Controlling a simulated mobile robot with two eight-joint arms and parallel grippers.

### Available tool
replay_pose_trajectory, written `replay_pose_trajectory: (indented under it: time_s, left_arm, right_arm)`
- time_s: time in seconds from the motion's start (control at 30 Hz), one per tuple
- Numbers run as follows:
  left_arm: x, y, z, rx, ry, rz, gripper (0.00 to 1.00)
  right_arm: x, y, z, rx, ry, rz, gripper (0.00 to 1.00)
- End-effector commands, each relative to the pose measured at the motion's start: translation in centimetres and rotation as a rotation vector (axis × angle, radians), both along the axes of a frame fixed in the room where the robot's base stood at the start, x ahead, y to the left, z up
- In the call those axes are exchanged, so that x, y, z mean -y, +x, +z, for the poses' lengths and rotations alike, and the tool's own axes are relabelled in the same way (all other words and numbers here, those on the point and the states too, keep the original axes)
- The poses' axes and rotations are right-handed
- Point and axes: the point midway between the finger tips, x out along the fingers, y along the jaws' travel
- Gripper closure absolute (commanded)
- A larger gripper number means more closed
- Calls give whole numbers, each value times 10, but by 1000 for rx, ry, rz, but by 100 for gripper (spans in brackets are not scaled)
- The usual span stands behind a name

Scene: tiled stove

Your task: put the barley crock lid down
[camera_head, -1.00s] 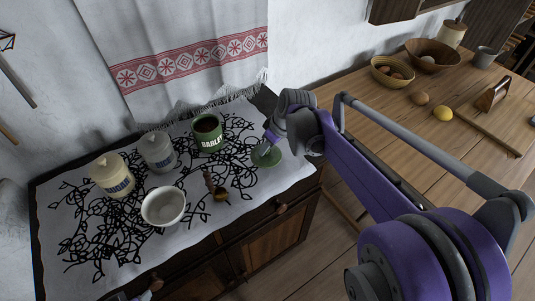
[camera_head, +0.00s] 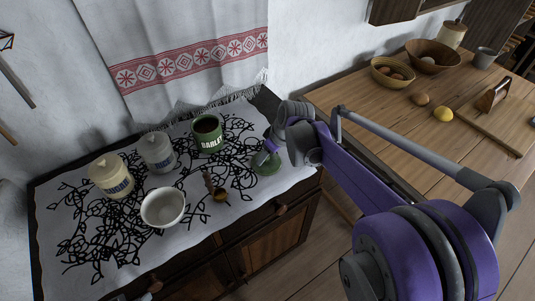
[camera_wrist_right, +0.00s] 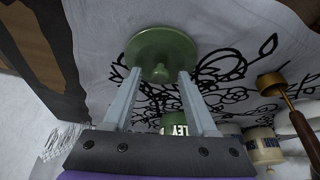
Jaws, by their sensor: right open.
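The green barley crock lid (camera_head: 265,166) lies knob up on the white patterned cloth, near the right end of the cabinet top. In the right wrist view the lid (camera_wrist_right: 160,45) shows as a round disc with its knob toward me. My right gripper (camera_wrist_right: 159,76) is open, with its two fingers apart on either side of the knob. In the head view the right gripper (camera_head: 268,149) is just above the lid, partly covering it. The green barley crock (camera_head: 210,143) stands upright and uncovered to the left, dark inside. My left gripper is not in view.
Left of the crock stand a grey canister (camera_head: 157,155) and a cream canister (camera_head: 112,178). A white bowl (camera_head: 163,209) and a scoop (camera_head: 220,194) are in front. A wooden table (camera_head: 390,130) with bowls stands at right. The cabinet edge is close to the lid.

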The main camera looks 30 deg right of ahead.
Motion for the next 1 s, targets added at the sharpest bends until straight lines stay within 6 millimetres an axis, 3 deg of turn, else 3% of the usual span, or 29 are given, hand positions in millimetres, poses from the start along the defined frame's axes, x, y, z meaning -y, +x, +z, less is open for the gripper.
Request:
replay_pose_trajectory:
  time_s: [0.27,0.7,0.87,1.0]
  left_arm:
    - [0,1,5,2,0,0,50]
    - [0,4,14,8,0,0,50]
    - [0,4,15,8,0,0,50]
    - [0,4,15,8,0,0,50]
  right_arm:
    - [2,-6,19,1,0,-1,42]
    - [14,-37,100,0,-1,-1,42]
    - [14,-43,111,0,0,-2,42]
    - [-10,-64,103,-6,-5,-39,42]
